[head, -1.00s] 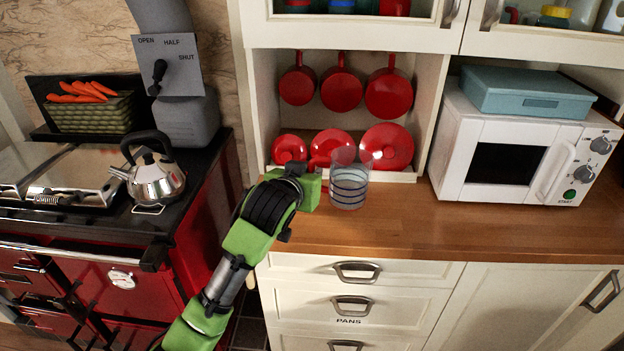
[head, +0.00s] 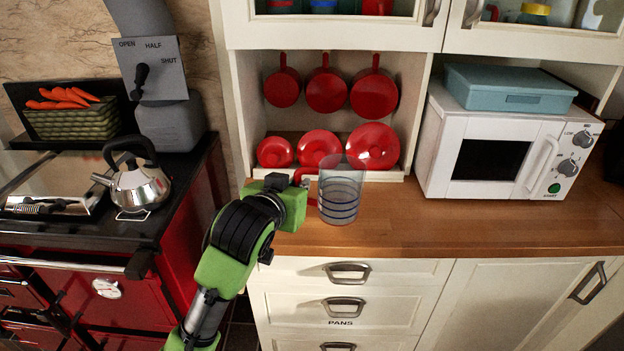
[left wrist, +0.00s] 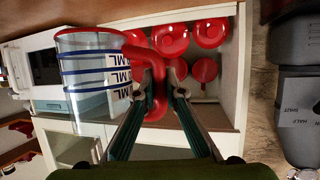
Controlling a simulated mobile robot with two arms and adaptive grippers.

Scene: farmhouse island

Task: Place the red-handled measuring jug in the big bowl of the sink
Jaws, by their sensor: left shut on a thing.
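The measuring jug (head: 341,194) is clear with blue rings and a red handle. It is upright in front of the cupboard niche, over the wooden counter. I cannot tell whether its base touches the counter. My left gripper (head: 303,190) is at the jug's left side, shut on the red handle. In the left wrist view the jug (left wrist: 92,75) shows large at the left, with its handle between the fingertips of the gripper (left wrist: 157,93). My right gripper is not in view. The sink is not in view.
Red pans and lids (head: 372,146) fill the niche behind the jug. A white microwave (head: 490,150) with a blue box (head: 510,88) on top stands at the right. A kettle (head: 138,185) sits on the red range at the left. The counter (head: 440,220) right of the jug is clear.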

